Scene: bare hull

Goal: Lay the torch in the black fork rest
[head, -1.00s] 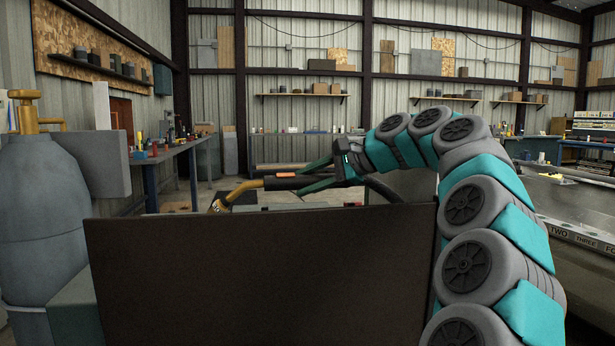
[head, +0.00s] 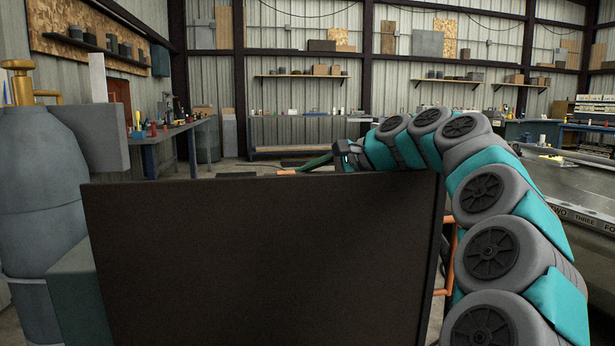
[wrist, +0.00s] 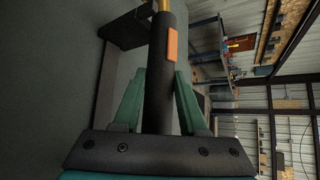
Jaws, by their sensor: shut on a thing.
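The torch has a black handle (wrist: 160,85) with an orange patch and a brass-coloured neck at the top of the wrist view. My gripper (wrist: 158,76) is shut on this handle, with one green finger on each side. In the head view my gripper (head: 318,162) is just behind the top edge of a large dark panel. Only a sliver of the torch (head: 287,172) shows there; the panel hides the rest. A dark block (wrist: 130,28) lies beside the torch in the wrist view; I cannot tell whether it is the black fork rest.
The dark panel (head: 260,265) fills the front middle. A grey gas cylinder (head: 45,190) with a brass valve and a grey slab (head: 103,135) stand at left. A metal bench (head: 575,190) runs along the right. Workbenches line the far walls.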

